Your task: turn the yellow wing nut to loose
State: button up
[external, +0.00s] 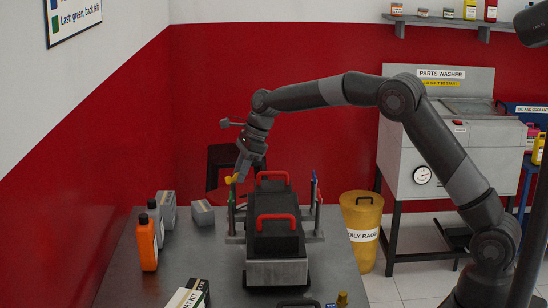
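The yellow wing nut (229,180) sits at the top of a thin post on the left side of the engine trainer. The trainer has a dark body with red handles (277,217) and a grey metal base (277,272), and it stands on the workbench. My gripper (237,177) points down at the yellow wing nut, very close to it or touching it. The fingertips are small and dark here, so I cannot tell whether they are closed on the nut. A blue-topped post (314,176) stands on the trainer's right side.
An orange bottle (148,243), a grey bottle (154,216) and grey boxes (202,213) stand on the grey workbench (190,262) left of the trainer. A yellow oily-rags bin (362,220) and a parts washer (436,135) stand to the right. The red wall is at the left.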

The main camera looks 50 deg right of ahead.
jog(key=s+d+r+m+t, duration=0.1)
jog(key=s+r+m, duration=0.1)
jog(key=r, duration=0.3)
jog(key=s+d+r+m, duration=0.1)
jog(key=s+d+r, duration=0.1)
jog(key=r, duration=0.3)
jog(key=s+d+r+n, duration=0.2)
jog(key=s+n, duration=0.1)
jog(key=s, duration=0.2)
jog(key=s+d+r+n+h, duration=0.1)
jog(key=s+d+r+n, duration=0.1)
jog(key=s, duration=0.4)
jog(key=s+d+r+n+t, duration=0.1)
jog(key=s+d+r+n, duration=0.1)
jog(key=s+n, duration=0.3)
jog(key=shift+s+d+r+n+h, duration=0.4)
jog(key=shift+s+d, duration=0.3)
jog(key=shift+d, duration=0.2)
jog(key=shift+w+f, duration=0.1)
